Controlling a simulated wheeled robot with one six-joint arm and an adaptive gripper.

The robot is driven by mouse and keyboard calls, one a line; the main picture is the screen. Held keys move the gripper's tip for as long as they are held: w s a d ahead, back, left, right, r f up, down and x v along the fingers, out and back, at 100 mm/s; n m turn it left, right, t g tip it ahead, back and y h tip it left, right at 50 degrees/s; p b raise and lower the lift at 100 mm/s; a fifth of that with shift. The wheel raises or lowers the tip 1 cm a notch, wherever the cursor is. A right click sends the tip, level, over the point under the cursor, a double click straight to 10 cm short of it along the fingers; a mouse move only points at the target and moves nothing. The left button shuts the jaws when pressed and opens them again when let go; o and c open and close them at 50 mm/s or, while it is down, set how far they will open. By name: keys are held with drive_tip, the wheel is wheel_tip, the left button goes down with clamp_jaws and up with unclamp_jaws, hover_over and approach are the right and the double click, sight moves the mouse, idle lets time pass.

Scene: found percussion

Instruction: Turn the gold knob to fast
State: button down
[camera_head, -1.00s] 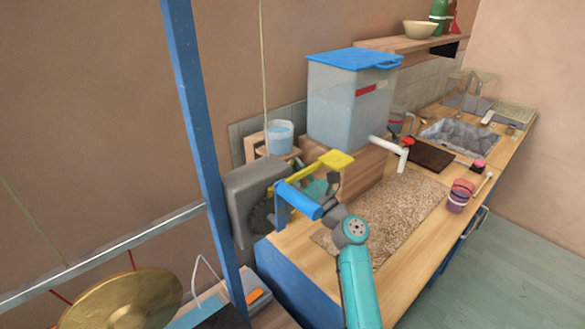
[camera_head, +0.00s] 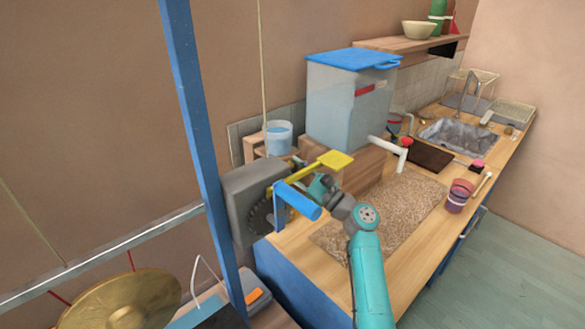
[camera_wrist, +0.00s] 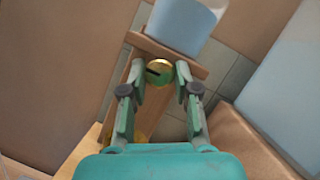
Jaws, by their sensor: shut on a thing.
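The gold knob (camera_wrist: 159,73) shows in the wrist view between my fingertips, on the end of a wooden piece, with a dark slot or pointer mark on its left part and a greenish lower face. My gripper (camera_wrist: 161,71) is shut on it, one finger on each side. In the head view my gripper (camera_head: 318,187) reaches in behind the blue cylinder and below the yellow lever; the knob is hidden there. I cannot read any fast marking.
A blue cylinder (camera_head: 297,200) and a yellow paddle lever (camera_head: 336,159) are close to my wrist, beside a grey wheel housing (camera_head: 245,205). A light-blue bucket (camera_head: 279,137) stands on a wooden stand behind. A large clear tank (camera_head: 338,110) is to the right.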

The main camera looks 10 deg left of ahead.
drive_tip(key=shift+n, duration=0.5)
drive_tip(key=c, duration=0.9)
unclamp_jaws()
drive_tip(key=shift+o, duration=0.2)
drive_tip(key=v, duration=1.2)
drive_tip(key=shift+d+r, duration=0.1)
drive_tip(key=shift+c, duration=0.2)
